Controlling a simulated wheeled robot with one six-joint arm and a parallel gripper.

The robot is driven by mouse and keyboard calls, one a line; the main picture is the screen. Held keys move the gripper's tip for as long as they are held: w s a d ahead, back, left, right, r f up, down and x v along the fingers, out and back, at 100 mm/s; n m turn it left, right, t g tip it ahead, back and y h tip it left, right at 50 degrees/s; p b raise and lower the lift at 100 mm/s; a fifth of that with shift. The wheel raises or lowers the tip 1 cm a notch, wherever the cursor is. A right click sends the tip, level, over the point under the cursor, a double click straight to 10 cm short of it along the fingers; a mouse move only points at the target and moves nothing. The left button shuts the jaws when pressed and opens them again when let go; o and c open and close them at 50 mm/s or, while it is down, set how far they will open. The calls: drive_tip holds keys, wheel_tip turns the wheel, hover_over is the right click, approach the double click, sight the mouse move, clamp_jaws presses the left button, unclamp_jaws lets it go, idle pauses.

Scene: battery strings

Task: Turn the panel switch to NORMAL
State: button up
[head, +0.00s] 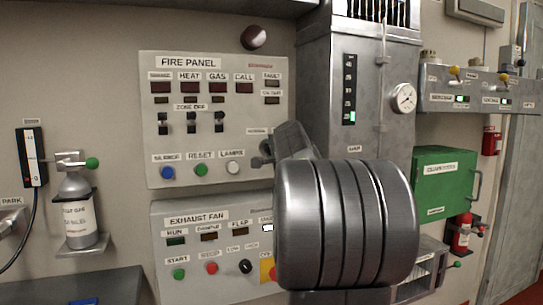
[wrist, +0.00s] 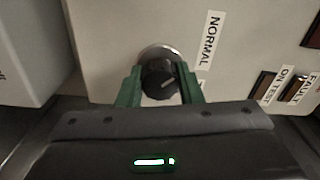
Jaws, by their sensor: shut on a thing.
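The panel switch is a dark round knob (wrist: 158,80) with a silver collar and a short white mark, seen in the wrist view. The mark slants up to the right. My gripper (wrist: 160,88) has its two green fingers on either side of the knob and is shut on it. The NORMAL label (wrist: 210,40) stands sideways to the right of the knob. In the head view my gripper (head: 268,150) is at the lower right edge of the fire panel (head: 215,120); my arm hides most of the knob there.
The exhaust fan panel (head: 205,250) is below the fire panel. A tall grey cabinet with a gauge (head: 403,97) stands right behind my arm. A gas bottle (head: 78,210) hangs at the left, and a green box (head: 445,180) is on the right.

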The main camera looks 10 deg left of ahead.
drive_tip(key=shift+f, duration=0.1)
idle(0.3)
drive_tip(key=o, duration=1)
drive_tip(key=shift+c, duration=0.2)
drive_tip(key=b+v, duration=0.2)
drive_tip(key=v, duration=1.1)
drive_tip(key=shift+s+d, duration=0.25)
drive_tip(key=shift+s, duration=0.1)
drive_tip(key=p+x, duration=0.2)
drive_tip(key=x, duration=1.2)
